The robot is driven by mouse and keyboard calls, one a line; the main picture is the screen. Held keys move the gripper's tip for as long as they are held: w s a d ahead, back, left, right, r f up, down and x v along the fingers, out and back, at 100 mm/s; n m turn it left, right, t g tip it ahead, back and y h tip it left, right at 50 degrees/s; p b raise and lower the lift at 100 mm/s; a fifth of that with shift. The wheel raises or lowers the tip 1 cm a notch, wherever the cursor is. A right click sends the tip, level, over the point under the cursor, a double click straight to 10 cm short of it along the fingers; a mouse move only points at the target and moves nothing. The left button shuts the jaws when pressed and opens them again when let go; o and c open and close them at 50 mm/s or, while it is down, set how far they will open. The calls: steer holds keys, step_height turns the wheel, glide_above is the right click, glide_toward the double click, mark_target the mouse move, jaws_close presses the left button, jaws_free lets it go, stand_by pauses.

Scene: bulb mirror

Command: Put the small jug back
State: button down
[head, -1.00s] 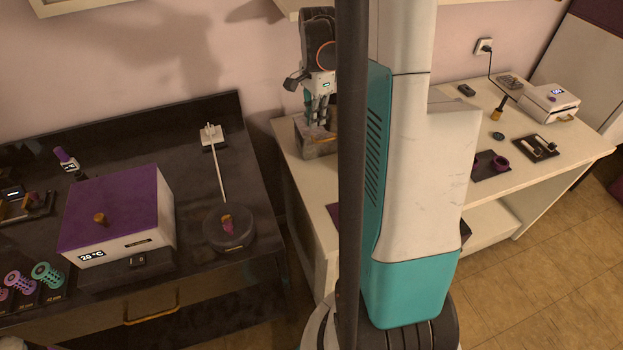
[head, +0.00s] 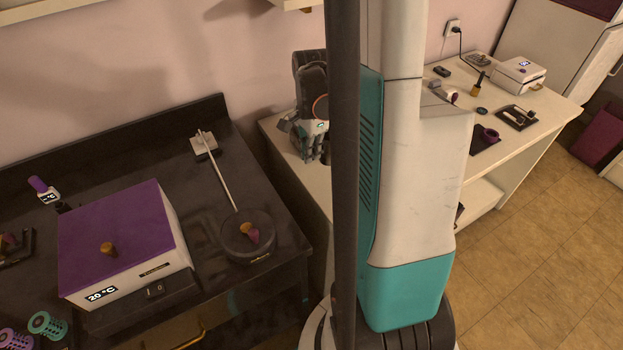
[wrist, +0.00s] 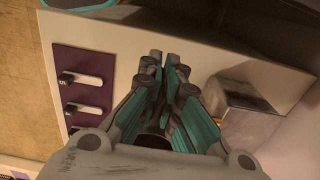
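I cannot identify the small jug with certainty. A purple, cup-like vessel (head: 487,137) stands by a dark mat on the right-hand white counter and may be it. My gripper (head: 312,154) hangs over the left end of that counter, well apart from this vessel and partly behind my dark column. In the wrist view my gripper (wrist: 164,58) has its fingertips close together, with nothing visible between them. A grey box (wrist: 240,97) lies to the right of the fingers there.
A white device (head: 519,72) stands at the counter's far end.

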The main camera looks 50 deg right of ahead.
step_height(320, 180, down, 9)
steer(key=b, duration=0.3)
steer(key=shift+f, duration=0.1)
steer(key=c, duration=1.8)
jaws_free()
step_height(320, 180, up, 12)
steer(key=p, duration=0.4)
steer(key=shift+p, duration=0.3)
steer(key=shift+r, duration=0.2)
